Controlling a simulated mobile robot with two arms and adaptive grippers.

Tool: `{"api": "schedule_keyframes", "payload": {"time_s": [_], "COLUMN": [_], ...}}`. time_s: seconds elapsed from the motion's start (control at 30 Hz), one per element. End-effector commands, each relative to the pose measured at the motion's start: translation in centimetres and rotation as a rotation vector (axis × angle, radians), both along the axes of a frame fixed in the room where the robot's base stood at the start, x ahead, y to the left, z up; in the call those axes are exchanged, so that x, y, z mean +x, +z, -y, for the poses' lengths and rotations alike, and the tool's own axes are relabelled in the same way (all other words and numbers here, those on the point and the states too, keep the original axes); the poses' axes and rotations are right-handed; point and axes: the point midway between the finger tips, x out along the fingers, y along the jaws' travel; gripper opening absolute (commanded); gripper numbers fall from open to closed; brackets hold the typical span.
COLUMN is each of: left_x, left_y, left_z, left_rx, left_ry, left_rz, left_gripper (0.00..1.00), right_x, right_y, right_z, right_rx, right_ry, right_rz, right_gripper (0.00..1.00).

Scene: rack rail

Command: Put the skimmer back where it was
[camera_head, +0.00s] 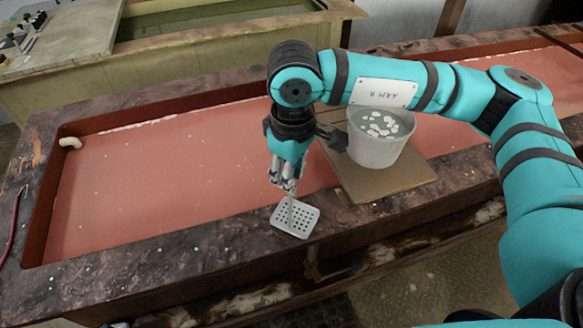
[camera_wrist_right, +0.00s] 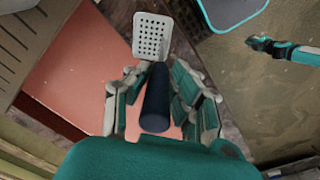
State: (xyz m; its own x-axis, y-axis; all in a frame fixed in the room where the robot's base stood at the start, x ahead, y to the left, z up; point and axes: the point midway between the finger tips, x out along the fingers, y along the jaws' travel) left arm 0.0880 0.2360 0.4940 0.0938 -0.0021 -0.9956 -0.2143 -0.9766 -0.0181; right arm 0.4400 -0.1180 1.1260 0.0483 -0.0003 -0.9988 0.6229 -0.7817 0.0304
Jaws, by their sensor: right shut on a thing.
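The skimmer (camera_head: 295,218) has a pale, square head with many holes, and it hangs head down from my right gripper (camera_head: 285,182). In the head view its head is in front of the basin's near stone rim; I cannot tell whether it touches it. In the right wrist view, the fingers of my right gripper (camera_wrist_right: 160,105) are closed around the skimmer's dark handle (camera_wrist_right: 157,98), with the perforated head (camera_wrist_right: 152,36) beyond them.
A white bucket (camera_head: 372,152) with liquid and several white pieces stands on a wooden board (camera_head: 400,183) across the long reddish basin (camera_head: 150,180). The bucket is close to the right of my gripper. A brown fitting (camera_head: 313,262) shows below the front rim.

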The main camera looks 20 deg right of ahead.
Motion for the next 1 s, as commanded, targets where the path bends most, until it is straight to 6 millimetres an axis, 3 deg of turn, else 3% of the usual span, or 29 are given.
{"api": "schedule_keyframes", "payload": {"time_s": [0.3, 0.33, 0.5, 0.87, 1.0], "left_x": [-0.5, -0.5, -0.5, -0.2, -0.1], "left_y": [-0.8, -0.7, -0.6, 0.1, -1.2], "left_z": [-0.1, 0.0, 0.1, 0.1, 0.2], "left_rx": [0.001, 0.001, -0.001, -0.001, -0.002], "left_ry": [0.002, 0.002, 0.002, 0.003, 0.003], "left_rz": [-0.009, -0.008, -0.007, -0.004, -0.001], "left_gripper": [0.00, 0.00, 0.00, 0.00, 0.00], "right_x": [0.0, 0.0, 0.0, 0.0, 0.0], "right_y": [-0.4, -0.3, -0.3, 0.3, 1.9], "right_z": [0.0, 0.0, 0.0, 0.0, -0.1], "right_rx": [0.001, 0.000, 0.000, 0.000, 0.002], "right_ry": [0.000, 0.000, 0.000, 0.000, 0.001], "right_rz": [0.001, 0.000, 0.000, 0.000, 0.006], "right_gripper": [0.00, 0.25, 0.45, 0.45, 0.45]}}
